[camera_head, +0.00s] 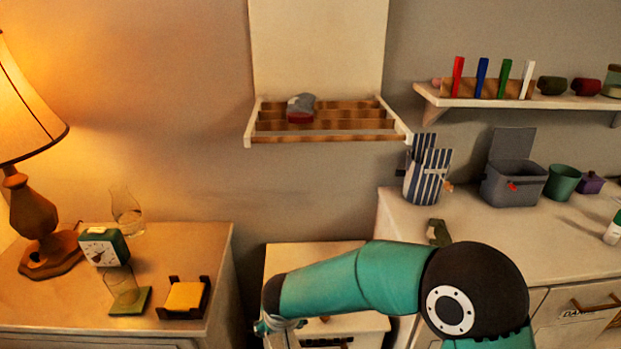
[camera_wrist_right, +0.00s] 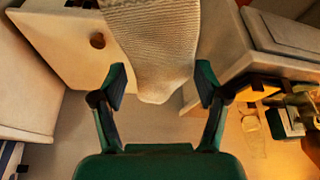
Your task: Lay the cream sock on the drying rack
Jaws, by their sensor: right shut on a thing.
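The cream sock (camera_wrist_right: 158,45) is a ribbed, knitted piece that hangs between the fingers of my right gripper (camera_wrist_right: 162,84) in the right wrist view. The gripper is shut on it. In the head view my right arm reaches in from the lower right, and its hand (camera_head: 277,324) is low near the bottom edge; I cannot make out the sock there. The drying rack (camera_head: 325,139) is a wall-mounted frame with wooden bars, well above and a little right of the hand. A grey item with a red edge (camera_head: 301,108) lies on its left part. My left gripper is not in view.
A nightstand (camera_head: 60,310) at left holds a lamp (camera_head: 33,220), a green clock (camera_head: 103,247), glassware and a yellow notepad (camera_head: 185,296). A dresser (camera_head: 400,213) at right holds a striped bag (camera_head: 427,175) and a grey box (camera_head: 513,185). The wall below the rack is clear.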

